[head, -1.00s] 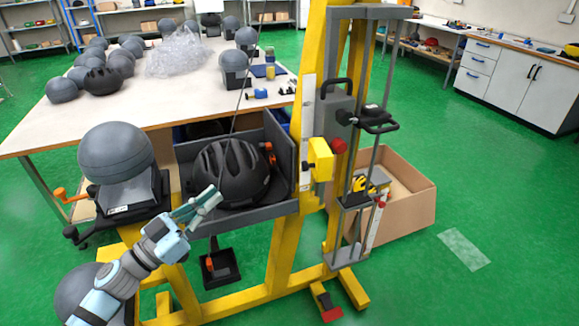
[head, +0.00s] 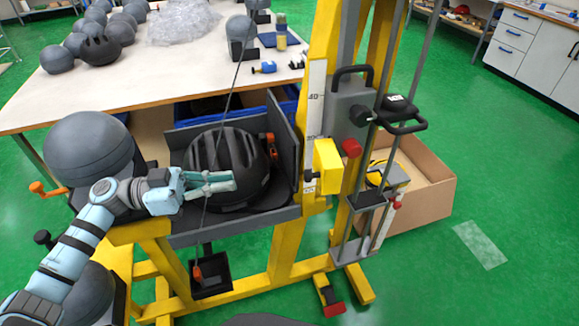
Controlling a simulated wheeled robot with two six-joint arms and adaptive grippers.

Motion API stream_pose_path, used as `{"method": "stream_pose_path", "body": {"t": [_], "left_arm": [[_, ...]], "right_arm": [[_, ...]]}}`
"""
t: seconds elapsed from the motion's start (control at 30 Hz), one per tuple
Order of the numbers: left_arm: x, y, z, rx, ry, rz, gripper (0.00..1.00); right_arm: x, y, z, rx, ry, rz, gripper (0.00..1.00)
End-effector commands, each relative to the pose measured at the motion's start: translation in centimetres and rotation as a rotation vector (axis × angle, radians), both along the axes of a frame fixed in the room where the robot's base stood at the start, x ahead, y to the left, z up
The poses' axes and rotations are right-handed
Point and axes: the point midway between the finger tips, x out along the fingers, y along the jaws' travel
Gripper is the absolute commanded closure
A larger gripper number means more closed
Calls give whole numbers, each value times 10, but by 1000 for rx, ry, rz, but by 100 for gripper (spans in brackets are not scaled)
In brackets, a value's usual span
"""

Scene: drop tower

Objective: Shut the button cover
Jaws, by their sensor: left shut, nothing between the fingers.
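A yellow box (head: 328,165) is fixed to the front post of the yellow drop tower, just below the white scale. A red round button (head: 352,148) sticks out at its upper right side. I cannot make out a separate button cover or its hinge at this size. My left gripper (head: 232,181) is shut and empty. It appears in front of the black helmet (head: 228,160) in the grey tray, well to the left of the yellow box. My right gripper is out of view.
The grey tray's right wall (head: 284,150) stands between the left gripper and the yellow box. A cable crosses near the gripper. A grey carriage with a black handle (head: 400,115) hangs right of the button. A cardboard box (head: 430,185) stands behind the tower's right side.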

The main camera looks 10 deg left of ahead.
Motion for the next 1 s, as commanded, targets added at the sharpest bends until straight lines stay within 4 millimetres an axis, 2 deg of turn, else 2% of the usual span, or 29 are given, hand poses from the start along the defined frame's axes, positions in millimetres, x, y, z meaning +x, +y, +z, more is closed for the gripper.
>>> {"method": "stream_pose_path", "body": {"t": [0.2, 0.5, 0.7, 1.0], "left_arm": [[17, -44, 5, -6, -6, -6, 100], [37, -100, 8, -6, -6, -2, 100], [44, -117, 8, -3, -3, -1, 100], [45, -118, 8, -2, -3, 0, 100]], "right_arm": [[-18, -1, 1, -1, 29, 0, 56], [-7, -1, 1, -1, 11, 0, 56], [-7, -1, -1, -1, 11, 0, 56], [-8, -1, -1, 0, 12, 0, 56]]}}
